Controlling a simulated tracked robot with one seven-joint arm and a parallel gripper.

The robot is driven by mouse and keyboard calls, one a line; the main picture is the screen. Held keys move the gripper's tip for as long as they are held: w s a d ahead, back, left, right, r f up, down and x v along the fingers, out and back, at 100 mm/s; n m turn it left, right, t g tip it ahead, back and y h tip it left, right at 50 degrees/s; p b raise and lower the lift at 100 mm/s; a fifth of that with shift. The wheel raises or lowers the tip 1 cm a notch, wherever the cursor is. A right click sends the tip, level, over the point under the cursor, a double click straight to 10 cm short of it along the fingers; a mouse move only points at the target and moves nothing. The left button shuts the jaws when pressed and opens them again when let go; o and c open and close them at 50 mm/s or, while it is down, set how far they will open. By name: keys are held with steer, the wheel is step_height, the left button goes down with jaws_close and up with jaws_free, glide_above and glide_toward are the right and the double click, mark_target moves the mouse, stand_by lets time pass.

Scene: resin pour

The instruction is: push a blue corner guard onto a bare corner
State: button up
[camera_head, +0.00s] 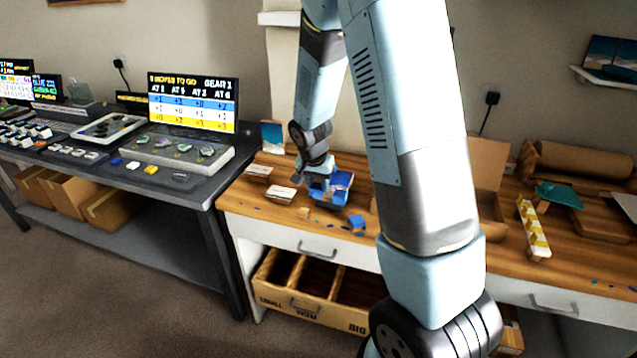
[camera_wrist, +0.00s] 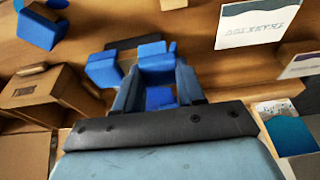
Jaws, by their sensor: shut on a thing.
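My gripper (camera_head: 319,186) is low over the wooden bench in the head view. In the wrist view my gripper (camera_wrist: 152,76) is shut on a blue corner guard (camera_wrist: 157,62) between its fingers. Other blue pieces show close to it, one at the left finger (camera_wrist: 104,69) and one lower between the fingers (camera_wrist: 160,97); I cannot tell whether they are separate guards. A loose blue corner guard (camera_head: 357,222) lies on the bench near its front edge. A blue guard also shows at the upper left of the wrist view (camera_wrist: 40,29). I cannot make out a bare corner.
Printed cards (camera_head: 280,193) lie left of my gripper. A small blue picture (camera_head: 272,137) stands at the bench's back left. A yellow-and-white striped bar (camera_head: 533,229) lies on the right.

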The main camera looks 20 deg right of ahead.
steer(key=shift+f, duration=0.45)
stand_by(0.4)
steer(key=shift+s+d+f, duration=0.25)
steer(key=shift+d, duration=0.05)
stand_by(0.4)
steer(key=o, duration=0.9)
steer(key=shift+d, duration=0.1)
steer(key=shift+c, duration=0.2)
steer(key=shift+o, duration=1.1)
steer(key=shift+r, duration=0.3)
steer(key=shift+w+r, duration=0.15)
steer(key=shift+r, duration=0.6)
steer(key=shift+w+r, duration=0.15)
steer(key=shift+r, duration=0.55)
steer(key=shift+w+v, duration=0.25)
steer(key=shift+v, duration=0.9)
steer(key=shift+w+v, duration=0.2)
steer(key=shift+v, duration=0.9)
steer(key=shift+d+r, duration=0.15)
steer(key=shift+c, duration=0.4)
jaws_close()
